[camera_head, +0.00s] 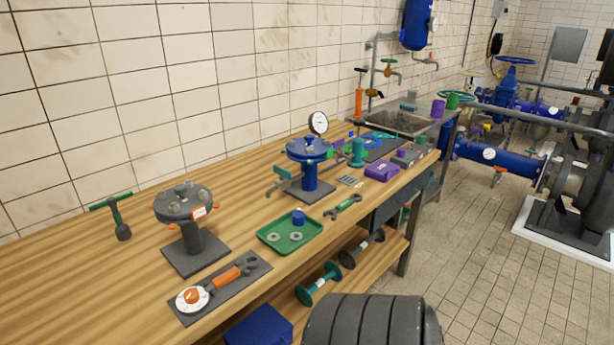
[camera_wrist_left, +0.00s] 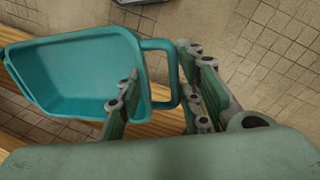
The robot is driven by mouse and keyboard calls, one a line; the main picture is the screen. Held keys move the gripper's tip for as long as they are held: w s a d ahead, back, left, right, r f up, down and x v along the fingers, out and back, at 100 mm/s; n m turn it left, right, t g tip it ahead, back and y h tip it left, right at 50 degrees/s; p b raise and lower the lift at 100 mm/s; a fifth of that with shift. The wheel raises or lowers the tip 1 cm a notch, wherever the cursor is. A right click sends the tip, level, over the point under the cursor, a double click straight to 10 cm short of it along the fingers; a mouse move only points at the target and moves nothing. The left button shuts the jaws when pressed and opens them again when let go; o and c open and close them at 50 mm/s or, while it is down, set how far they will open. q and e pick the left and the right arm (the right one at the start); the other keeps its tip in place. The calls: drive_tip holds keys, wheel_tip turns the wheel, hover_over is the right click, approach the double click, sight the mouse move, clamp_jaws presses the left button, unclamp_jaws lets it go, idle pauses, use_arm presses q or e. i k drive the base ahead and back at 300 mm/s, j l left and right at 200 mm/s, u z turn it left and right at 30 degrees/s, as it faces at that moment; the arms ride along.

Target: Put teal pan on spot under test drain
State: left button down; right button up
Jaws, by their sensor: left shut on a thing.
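A teal pan (camera_wrist_left: 75,75), a rectangular open tray with sloped walls and a loop handle (camera_wrist_left: 173,75), shows in the left wrist view. It looks empty. My left gripper (camera_wrist_left: 160,68) is shut on the handle, with fingers on both sides of it. Wood edge and tiles lie behind the pan. In the head view neither gripper nor the pan shows. A blue flanged stand (camera_head: 309,174) with a round gauge (camera_head: 318,123) and a green side lever (camera_head: 284,178) stands on the bench. I cannot tell which fitting is the test drain, and I see no marked spot.
The wooden bench (camera_head: 90,260) holds a grey flanged stand (camera_head: 190,235), a green tray (camera_head: 289,233) with parts, a wrench (camera_head: 344,207) and a purple box (camera_head: 382,170). A sink (camera_head: 395,121) is at the far end.

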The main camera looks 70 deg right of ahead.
sight(251, 216)
drive_tip(key=k+l+z, duration=0.15)
drive_tip(key=l+z, duration=0.65)
drive_tip(key=l, duration=0.2)
drive_tip(key=l+z, duration=0.4)
drive_tip(key=l, duration=0.15)
